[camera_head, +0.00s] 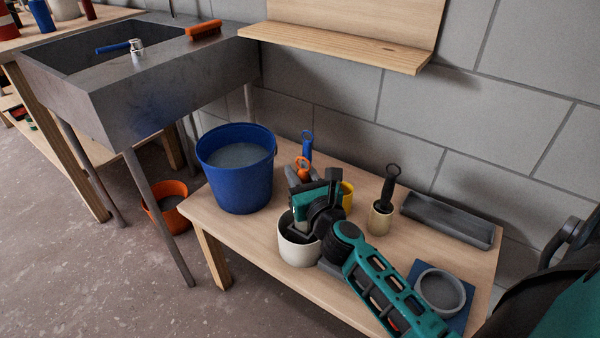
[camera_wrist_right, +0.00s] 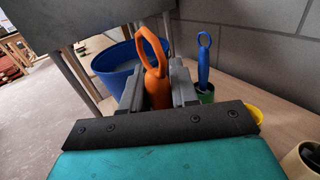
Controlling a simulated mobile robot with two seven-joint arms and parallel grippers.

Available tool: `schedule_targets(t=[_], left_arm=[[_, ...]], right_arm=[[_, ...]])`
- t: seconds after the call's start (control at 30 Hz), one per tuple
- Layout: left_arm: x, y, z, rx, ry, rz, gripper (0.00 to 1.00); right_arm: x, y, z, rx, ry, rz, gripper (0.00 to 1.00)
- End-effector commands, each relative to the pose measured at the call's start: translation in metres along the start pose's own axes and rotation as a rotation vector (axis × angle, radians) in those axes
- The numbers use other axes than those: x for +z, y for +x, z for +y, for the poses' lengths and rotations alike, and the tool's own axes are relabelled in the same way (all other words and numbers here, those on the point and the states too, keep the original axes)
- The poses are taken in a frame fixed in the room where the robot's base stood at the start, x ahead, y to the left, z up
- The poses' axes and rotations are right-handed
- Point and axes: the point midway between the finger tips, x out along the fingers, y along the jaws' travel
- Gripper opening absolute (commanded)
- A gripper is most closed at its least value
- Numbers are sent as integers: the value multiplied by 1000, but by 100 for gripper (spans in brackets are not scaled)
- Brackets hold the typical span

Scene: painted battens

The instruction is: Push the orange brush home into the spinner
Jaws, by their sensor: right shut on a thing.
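The orange brush shows as a looped orange handle (camera_wrist_right: 157,85) standing upright between the grey fingers of my right gripper (camera_wrist_right: 158,90) in the right wrist view. In the head view the top of the orange handle (camera_head: 302,164) pokes up beside the gripper (camera_head: 297,178), which is shut on it above the low bench. The brush's lower end is hidden by my gripper, so I cannot tell what it touches. I cannot pick out the spinner for certain. My left gripper is not in view.
On the bench (camera_head: 240,243) stand a blue bucket (camera_head: 235,180), a cream pot (camera_head: 299,247), a yellow pot (camera_head: 348,197), a blue-handled brush (camera_head: 307,147), a black-handled brush (camera_head: 388,185) in a small pot, a grey tray (camera_head: 448,220) and a round dish (camera_head: 440,290). A block wall stands behind.

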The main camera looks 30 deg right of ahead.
Motion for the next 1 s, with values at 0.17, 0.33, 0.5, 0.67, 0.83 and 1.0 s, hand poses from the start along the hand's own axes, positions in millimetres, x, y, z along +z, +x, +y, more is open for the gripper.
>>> schedule_targets(t=[0.17, 0.33, 0.5, 0.67, 0.83, 1.0], left_arm=[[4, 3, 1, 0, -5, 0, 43], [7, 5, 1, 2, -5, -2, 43], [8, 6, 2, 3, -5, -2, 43], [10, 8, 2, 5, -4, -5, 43], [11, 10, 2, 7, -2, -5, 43], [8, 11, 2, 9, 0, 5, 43]], right_arm=[[-6, 0, 0, 0, 0, -1, 0], [-10, 0, 0, 0, 0, 0, 0], [-14, 0, 0, 0, 1, 0, 0], [-18, 0, 0, 0, 1, 0, 0], [-22, 0, 0, 0, 1, 0, 0], [-27, 0, 0, 0, 0, 0, 0]])
